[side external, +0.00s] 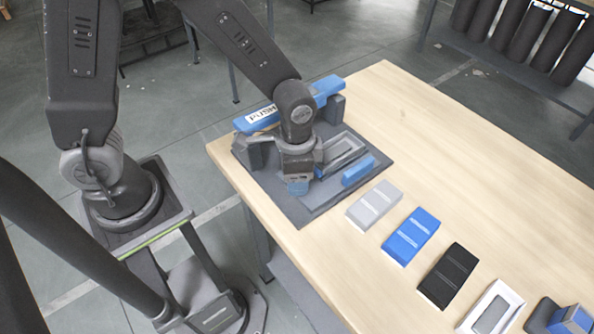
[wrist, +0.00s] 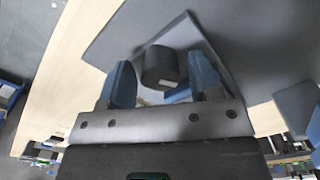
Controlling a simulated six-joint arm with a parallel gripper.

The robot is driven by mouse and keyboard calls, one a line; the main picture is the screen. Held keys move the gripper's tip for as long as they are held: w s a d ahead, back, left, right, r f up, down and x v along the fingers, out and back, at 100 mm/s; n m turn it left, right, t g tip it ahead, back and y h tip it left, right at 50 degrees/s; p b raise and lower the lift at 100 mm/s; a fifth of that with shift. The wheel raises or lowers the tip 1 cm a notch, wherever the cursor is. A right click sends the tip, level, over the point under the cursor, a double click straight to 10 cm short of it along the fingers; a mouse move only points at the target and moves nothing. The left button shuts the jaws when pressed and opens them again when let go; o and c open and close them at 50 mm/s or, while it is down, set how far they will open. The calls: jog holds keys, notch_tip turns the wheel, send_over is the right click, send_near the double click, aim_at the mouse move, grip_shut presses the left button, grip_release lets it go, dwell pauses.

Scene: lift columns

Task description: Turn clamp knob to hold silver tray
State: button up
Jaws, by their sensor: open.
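My gripper (wrist: 162,80) has its two blue fingers apart in the wrist view. A dark, rounded clamp knob (wrist: 160,68) stands between them; I cannot tell whether either finger touches it. In the side external view my gripper (side external: 298,187) points down at the near left part of the dark fixture plate (side external: 318,203), and the wrist hides the knob. A silver, open rectangular tray (side external: 344,150) sits in the fixture, just right of my gripper. A blue block (side external: 358,171) is beside the tray on its near side.
A blue bar with a white label (side external: 262,116) lies across dark supports behind my wrist. A grey box (side external: 374,204), blue box (side external: 411,236), black box (side external: 449,275) and pale open tray (side external: 493,308) line the table (side external: 500,200). The table's far right is clear.

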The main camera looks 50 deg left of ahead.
jog(key=shift+r, duration=3.5)
jog(key=n, duration=0.2)
jog(key=r+n, duration=0.1)
jog(key=n, duration=0.5)
jog(key=shift+r+n, duration=0.35)
jog(key=shift+n, duration=0.05)
jog(key=shift+f, duration=4.35)
jog(key=c, duration=0.6)
